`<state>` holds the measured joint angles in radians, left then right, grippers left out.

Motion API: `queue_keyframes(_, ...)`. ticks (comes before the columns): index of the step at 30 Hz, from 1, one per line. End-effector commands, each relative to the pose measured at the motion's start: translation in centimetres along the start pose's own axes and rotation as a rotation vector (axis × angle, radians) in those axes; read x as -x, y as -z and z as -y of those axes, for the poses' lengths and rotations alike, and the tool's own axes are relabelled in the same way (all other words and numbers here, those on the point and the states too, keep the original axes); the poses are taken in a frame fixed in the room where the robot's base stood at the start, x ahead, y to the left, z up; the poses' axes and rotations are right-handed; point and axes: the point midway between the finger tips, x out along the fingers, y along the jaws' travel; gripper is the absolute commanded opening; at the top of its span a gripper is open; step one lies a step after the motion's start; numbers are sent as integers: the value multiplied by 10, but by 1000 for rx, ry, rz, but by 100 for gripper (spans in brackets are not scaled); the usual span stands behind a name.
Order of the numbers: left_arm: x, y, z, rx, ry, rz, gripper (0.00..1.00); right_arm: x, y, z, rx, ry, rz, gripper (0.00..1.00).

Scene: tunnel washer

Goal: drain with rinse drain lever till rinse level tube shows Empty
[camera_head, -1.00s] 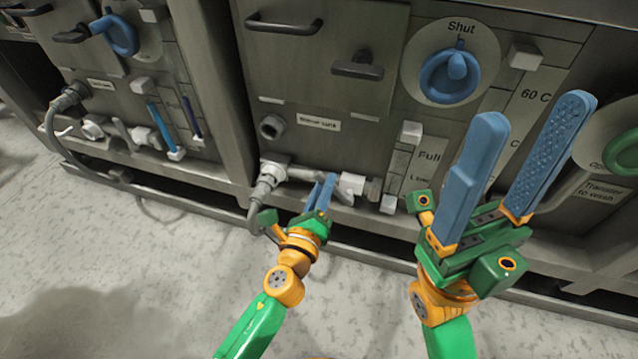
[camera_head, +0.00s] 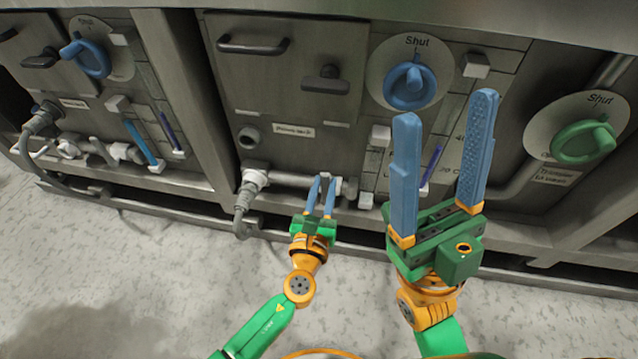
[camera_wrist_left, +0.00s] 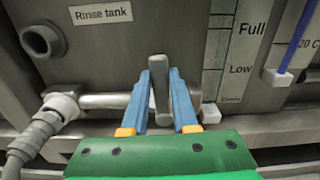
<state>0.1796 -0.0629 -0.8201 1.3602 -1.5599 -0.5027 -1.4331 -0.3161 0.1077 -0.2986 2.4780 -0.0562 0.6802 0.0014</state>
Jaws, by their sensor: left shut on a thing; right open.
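My left gripper (camera_head: 320,196) is shut on the grey rinse drain lever (camera_wrist_left: 160,92), which stands roughly upright between the blue fingers on the low pipe under the "Rinse tank" label (camera_wrist_left: 102,13). The rinse level tube (camera_wrist_left: 212,58) is beside a scale reading Full, Low and Empty, just right of the lever. I make out no coloured liquid in it, but the picture is too small to be sure of the level. In the head view my right gripper (camera_head: 443,165) is open and empty, covering part of the scale.
A blue dial (camera_head: 410,86) and a green dial (camera_head: 583,141) both point to Shut. A grey hose (camera_head: 245,203) hangs left of the lever. A thin purple tube (camera_wrist_left: 296,36) is right of the scale. The neighbouring panel is at the left; floor is clear in front.

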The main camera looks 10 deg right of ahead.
Motion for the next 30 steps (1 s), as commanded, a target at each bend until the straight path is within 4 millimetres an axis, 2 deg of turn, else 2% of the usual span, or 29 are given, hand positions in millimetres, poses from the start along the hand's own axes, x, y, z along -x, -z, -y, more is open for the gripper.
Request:
queue_keyframes(21, 0, 0, 5, -67, 2, 0, 0, 0, -2, 1, 0, 4, 24, 68)
queue_keyframes(22, 0, 0, 5, -67, 2, 0, 32, 0, -2, 1, 0, 4, 24, 68)
queue_keyframes(24, 0, 0, 5, -66, 2, 0, 51, 0, -2, 1, 0, 4, 24, 68)
queue_keyframes(25, 0, 0, 5, -66, 2, 0, 57, 0, -2, 1, 0, 4, 24, 68)
queue_keyframes(30, 0, 0, 5, -65, 1, 0, 57, 0, -2, 1, 0, 4, 23, 68)
